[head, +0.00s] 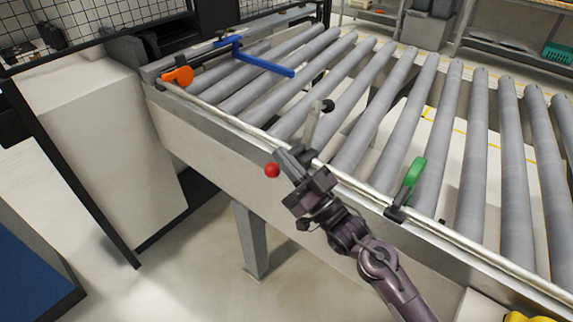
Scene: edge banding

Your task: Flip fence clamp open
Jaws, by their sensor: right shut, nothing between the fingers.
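My right gripper (285,158) comes in from the bottom right and its fingers are shut at the front rail of the roller conveyor. Beside the fingertips is a red ball knob (272,170). Just behind them a grey lever (313,121) with a black knob (328,105) stands up at the rail. Whether the fingers touch either one cannot be told. Nothing shows which part is the fence clamp. An orange handle (178,76) sits at the conveyor's left end, and a green handle (415,172) stands on the rail to the right. My left gripper is not in view.
The conveyor's grey rollers (470,150) are mostly bare. A blue bent bar (263,64) lies over them at the back left. The front rail (455,244) runs down to the right. A white cabinet (105,150) stands at the left. Shelving (515,45) is at the back.

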